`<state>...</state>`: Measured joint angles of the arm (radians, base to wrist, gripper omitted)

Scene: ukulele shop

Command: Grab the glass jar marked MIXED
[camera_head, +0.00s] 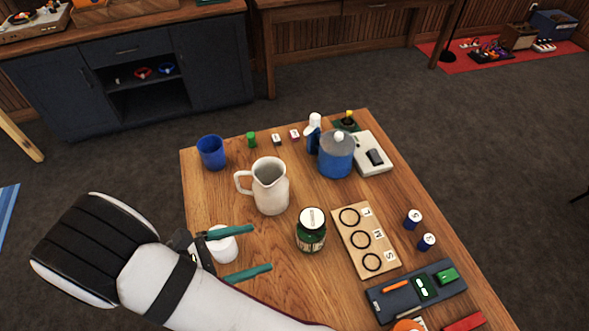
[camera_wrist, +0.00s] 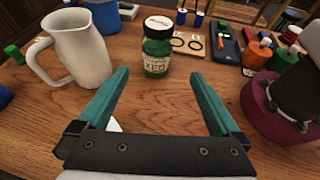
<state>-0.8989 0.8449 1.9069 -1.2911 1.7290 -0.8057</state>
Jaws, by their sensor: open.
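The glass jar (camera_head: 311,230) is green with a white lid and stands upright on the wooden table, right of the white pitcher. In the wrist view the jar (camera_wrist: 157,50) shows a pale label; only part of its lettering, like "XED", is readable. My gripper (camera_head: 258,251) is open and empty, with its two teal fingers spread. It is left of the jar in the head view. In the wrist view the gripper (camera_wrist: 166,85) points toward the jar, which stands beyond the fingertips, apart from them and roughly between their lines.
A white pitcher (camera_head: 271,188) stands close behind the jar. A wooden board with rings (camera_head: 366,243) lies to its right. A white object (camera_head: 222,243) is partly hidden behind my gripper. A blue cup (camera_head: 211,153) and blue canister (camera_head: 336,157) stand farther back. The table between fingers and jar looks clear.

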